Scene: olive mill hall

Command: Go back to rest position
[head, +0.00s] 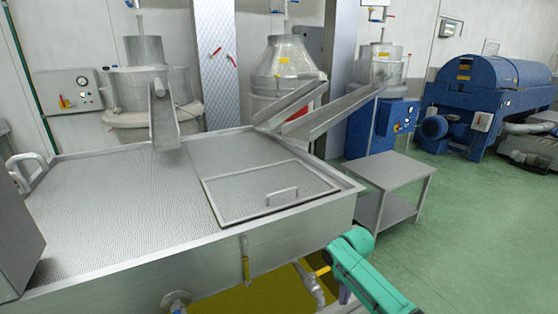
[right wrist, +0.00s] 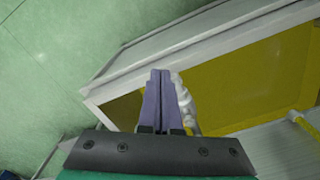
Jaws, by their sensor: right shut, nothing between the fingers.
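My right gripper (right wrist: 160,76) shows in the right wrist view with its two purple fingers pressed together and nothing between them. Beyond the fingertips are a pale pipe fitting (right wrist: 182,98) and the yellow inside of a metal-framed basin; I cannot tell whether the fingers touch the fitting. In the head view my green right arm reaches in at the lower right, beside the front corner of the steel tank (head: 200,262); its fingers cannot be made out there. My left gripper is in neither view.
The steel tank has a perforated top and a hatch with a handle (head: 282,196). A small steel table (head: 385,171) stands right of it. Mill machines and chutes (head: 333,119) line the back, with a blue machine (head: 487,84) at right. Green floor (head: 480,230) at right is clear.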

